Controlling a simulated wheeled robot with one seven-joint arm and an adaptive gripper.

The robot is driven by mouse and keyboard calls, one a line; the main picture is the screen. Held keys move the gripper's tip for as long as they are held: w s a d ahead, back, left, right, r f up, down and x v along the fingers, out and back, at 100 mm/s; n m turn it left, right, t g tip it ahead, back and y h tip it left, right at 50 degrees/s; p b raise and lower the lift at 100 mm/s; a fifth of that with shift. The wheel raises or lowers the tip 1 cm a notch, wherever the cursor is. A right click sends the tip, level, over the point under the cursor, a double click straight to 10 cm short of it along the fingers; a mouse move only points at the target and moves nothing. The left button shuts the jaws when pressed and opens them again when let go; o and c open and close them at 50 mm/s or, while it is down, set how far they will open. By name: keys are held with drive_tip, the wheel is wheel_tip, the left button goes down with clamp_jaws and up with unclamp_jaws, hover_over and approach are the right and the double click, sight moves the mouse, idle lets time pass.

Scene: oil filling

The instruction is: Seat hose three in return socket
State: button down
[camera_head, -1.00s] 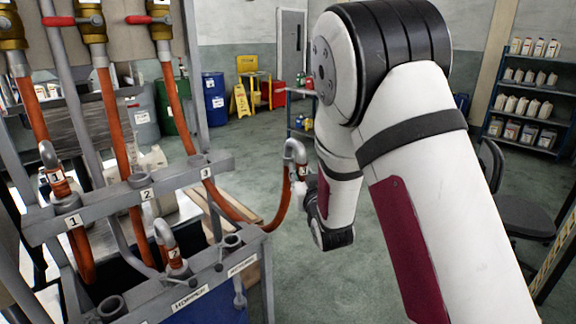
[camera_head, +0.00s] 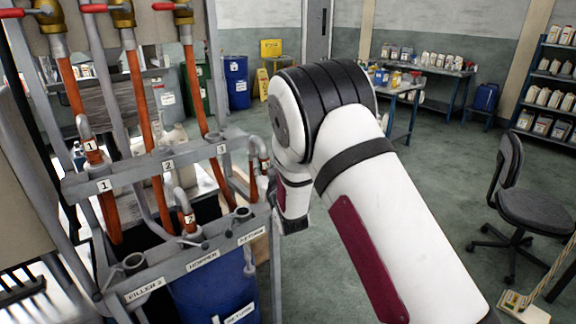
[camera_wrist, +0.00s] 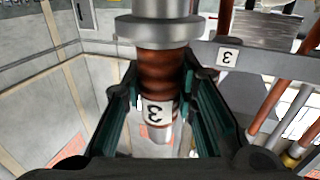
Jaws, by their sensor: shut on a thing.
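Hose three is an orange hose with a grey hooked metal end (camera_head: 258,148) and a "3" tag, just right of the rack. In the wrist view its ribbed orange grip (camera_wrist: 160,75) is clasped between the fingers of my gripper (camera_wrist: 160,95), which is shut on it. In the head view my arm mostly hides the gripper. The return socket (camera_head: 242,213) is a grey ring at the right end of the lower rail, above a "RETURN" label (camera_head: 251,236). The hose end is above and slightly right of this socket, apart from it.
Hose one (camera_head: 90,140) is at upper rail place 1. Hose two (camera_head: 184,208) stands at the hopper socket. The filler 2 socket (camera_head: 133,263) looks empty. A blue drum (camera_head: 215,285) stands under the lower rail. An office chair (camera_head: 520,190) is right; the floor between is clear.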

drive_tip(key=a+f+y, duration=0.1)
drive_tip(key=a+f, duration=0.4)
drive_tip(key=a, duration=0.3)
drive_tip(key=shift+w+f+n+b, duration=0.15)
drive_tip(key=shift+w+n+b, duration=0.2)
drive_tip(key=shift+n+b, duration=0.1)
idle(1.2)
wheel_tip(320, 180, down, 3)
drive_tip(key=b, duration=0.7)
drive_tip(key=shift+w, duration=0.1)
drive_tip(key=shift+f, duration=0.1)
drive_tip(key=shift+f+b, duration=0.55)
drive_tip(key=shift+f, duration=0.6)
